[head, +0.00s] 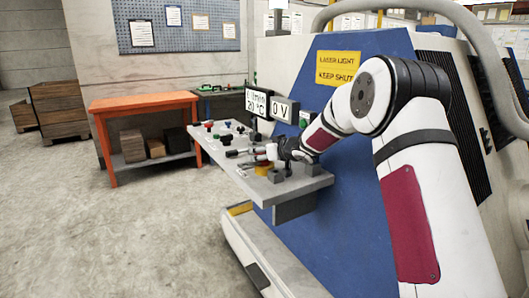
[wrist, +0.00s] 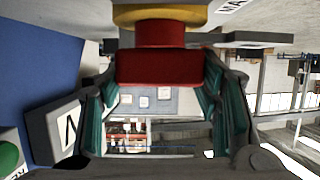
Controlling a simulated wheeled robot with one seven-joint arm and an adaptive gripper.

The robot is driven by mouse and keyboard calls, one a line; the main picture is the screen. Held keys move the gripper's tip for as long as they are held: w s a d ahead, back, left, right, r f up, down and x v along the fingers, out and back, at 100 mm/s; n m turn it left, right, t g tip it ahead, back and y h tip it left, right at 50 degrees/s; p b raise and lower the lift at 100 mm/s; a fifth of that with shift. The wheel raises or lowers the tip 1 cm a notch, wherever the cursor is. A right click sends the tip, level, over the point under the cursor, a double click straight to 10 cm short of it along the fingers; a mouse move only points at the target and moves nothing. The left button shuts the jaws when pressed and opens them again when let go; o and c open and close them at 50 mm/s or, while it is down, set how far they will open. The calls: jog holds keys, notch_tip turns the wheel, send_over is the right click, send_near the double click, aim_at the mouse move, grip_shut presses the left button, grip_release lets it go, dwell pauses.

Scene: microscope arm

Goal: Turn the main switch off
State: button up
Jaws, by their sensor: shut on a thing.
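The main switch is a red handle (wrist: 158,68) on a round yellow base (wrist: 185,15), close up at the top middle of the wrist view. Part of a label reading "MA" shows beside it. My gripper (head: 258,153) is low over the panel at the switch. In the wrist view its teal-padded fingers (wrist: 160,76) stand on both sides of the red handle, shut on it.
The grey shelf panel (head: 222,158) carries several small knobs and levers. Display boxes, one reading "0 V" (head: 284,110), and a green button (head: 304,117) stand behind it. A blue machine wall (head: 345,195) is close on the right. An orange table (head: 142,103) stands back left; the floor there is clear.

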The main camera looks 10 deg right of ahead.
jog(key=shift+s+d+r+n+y+p, duration=0.15)
jog(key=shift+n+y+p, duration=0.35)
jog(key=shift+p, duration=1.85)
jog(key=shift+n+g+y+p, duration=0.4)
jog(key=shift+n+y+p, duration=0.2)
jog(key=shift+y, duration=0.1)
jog(key=shift+w+f+n+g+y+b, duration=0.15)
jog(key=shift+n+g+y+b, duration=0.1)
jog(key=shift+n+g+y, duration=0.15)
jog(key=shift+w+f+n+g+y+b, duration=0.1)
jog(key=shift+n+g+y+b, duration=0.15)
jog(key=shift+n, duration=0.25)
jog(key=shift+n+g+y+b, duration=0.55)
jog(key=shift+n+y+b, duration=0.1)
jog(key=shift+b, duration=0.2)
jog(key=shift+s+r+n+y+b, duration=0.1)
jog(key=shift+r+n+y+b, duration=0.05)
jog(key=shift+n+y+b, duration=0.15)
jog(key=o, duration=1.7)
